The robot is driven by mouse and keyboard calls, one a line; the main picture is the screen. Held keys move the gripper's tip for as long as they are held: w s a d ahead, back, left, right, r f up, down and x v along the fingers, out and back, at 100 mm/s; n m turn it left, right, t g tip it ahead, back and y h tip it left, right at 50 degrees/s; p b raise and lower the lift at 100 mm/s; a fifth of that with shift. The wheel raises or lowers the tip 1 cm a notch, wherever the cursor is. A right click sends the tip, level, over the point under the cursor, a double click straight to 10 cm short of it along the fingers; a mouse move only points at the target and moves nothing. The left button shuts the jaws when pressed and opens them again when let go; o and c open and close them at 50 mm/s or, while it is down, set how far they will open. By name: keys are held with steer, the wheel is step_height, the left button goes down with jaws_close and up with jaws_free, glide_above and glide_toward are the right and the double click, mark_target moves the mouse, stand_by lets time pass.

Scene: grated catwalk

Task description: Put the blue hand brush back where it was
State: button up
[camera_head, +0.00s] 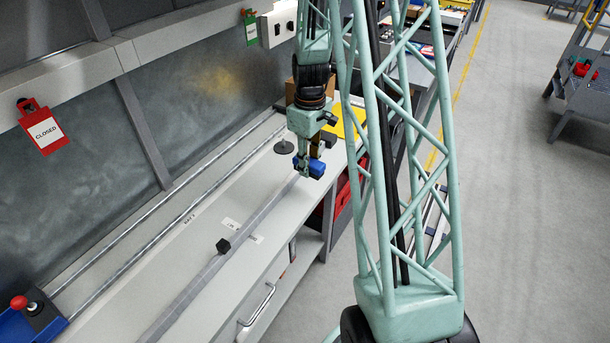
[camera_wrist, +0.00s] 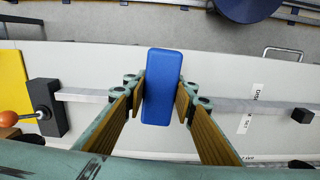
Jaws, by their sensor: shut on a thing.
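The blue hand brush (camera_wrist: 162,87) is a plain blue block in the wrist view, upright in the picture between my two fingers. In the head view the blue brush (camera_head: 312,167) shows small at the fingertips, over the far part of the pale bench. My gripper (camera_head: 305,166) points down and is shut on the brush. In the wrist view my gripper (camera_wrist: 162,100) has one finger at each long side of it. The bristles are hidden. I cannot tell whether the brush touches the bench or hangs just above it.
A grey rail (camera_head: 195,283) with a black block (camera_head: 223,246) runs along the bench (camera_head: 150,290). A black disc (camera_head: 284,147), a yellow sheet (camera_head: 352,122) and a brown box (camera_head: 290,90) are near my gripper. A red-knobbed blue item (camera_head: 30,318) stands lower left.

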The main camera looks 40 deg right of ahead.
steer(key=s+d+r+m, duration=0.1)
steer(key=d+r+m, duration=0.4)
steer(key=r, duration=0.6)
steer(key=s+d+r+m+b, duration=0.1)
steer(key=d+r+m, duration=0.5)
steer(key=d+r, duration=0.3)
steer(key=shift+d+r, duration=0.35)
steer(key=shift+r, duration=0.6)
steer(key=shift+s+a, duration=0.1)
steer(key=shift+a, duration=0.05)
